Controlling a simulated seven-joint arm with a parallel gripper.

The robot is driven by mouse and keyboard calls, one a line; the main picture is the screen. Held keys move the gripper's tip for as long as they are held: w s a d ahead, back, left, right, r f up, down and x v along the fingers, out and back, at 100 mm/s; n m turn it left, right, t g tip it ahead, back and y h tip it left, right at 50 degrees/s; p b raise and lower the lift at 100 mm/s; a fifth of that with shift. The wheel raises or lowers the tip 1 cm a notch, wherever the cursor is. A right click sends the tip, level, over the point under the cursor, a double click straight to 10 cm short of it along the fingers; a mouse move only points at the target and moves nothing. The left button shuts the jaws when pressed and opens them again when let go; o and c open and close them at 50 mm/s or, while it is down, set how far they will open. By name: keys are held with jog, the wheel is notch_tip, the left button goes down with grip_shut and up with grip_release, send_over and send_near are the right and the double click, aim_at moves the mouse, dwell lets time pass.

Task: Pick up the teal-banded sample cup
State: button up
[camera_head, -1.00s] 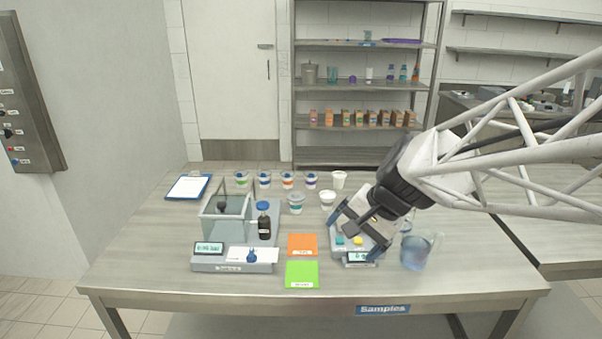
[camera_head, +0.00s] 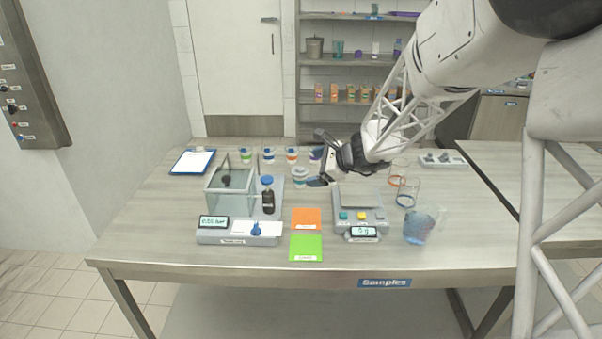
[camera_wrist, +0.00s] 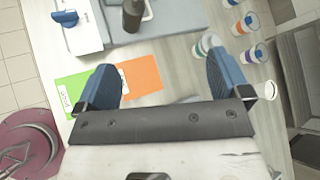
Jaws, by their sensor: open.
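The teal-banded sample cup (camera_head: 300,178) stands upright on the table, in front of the row of other banded cups. My gripper (camera_head: 318,158) is open and empty, just right of the cup in the head view, with its fingers spread. In the wrist view the teal-banded cup (camera_wrist: 207,44) shows beside the tip of the right-hand finger, outside the gap between the fingers (camera_wrist: 160,65). I cannot tell whether that finger touches it.
Green (camera_head: 246,156), blue (camera_head: 268,156), orange (camera_head: 292,156) and purple (camera_head: 315,154) banded cups stand behind. A glass-walled balance (camera_head: 229,205) with a dark bottle (camera_head: 268,197) is at left. A small scale (camera_head: 358,217) and a beaker of blue liquid (camera_head: 419,226) are at right.

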aim_at(304, 173)
jog(key=w+f+m+t, duration=0.1)
jog(key=w+f+m, duration=0.2)
jog(key=w+f, duration=0.1)
jog(key=w+f+m+t, duration=0.1)
jog(key=w+f+m, duration=0.2)
jog(key=w, duration=0.3)
jog(key=w+f+m+t, duration=0.1)
jog(key=w+f+m, duration=0.2)
jog(key=w+f, duration=0.3)
jog(key=shift+a+t, duration=0.2)
jog(key=shift+t, duration=0.2)
jog(key=shift+x, duration=1.25)
jog(key=shift+w+a+f, duration=0.1)
jog(key=shift+x, duration=2.4)
jog(key=shift+w, duration=0.1)
jog(key=c, duration=1)
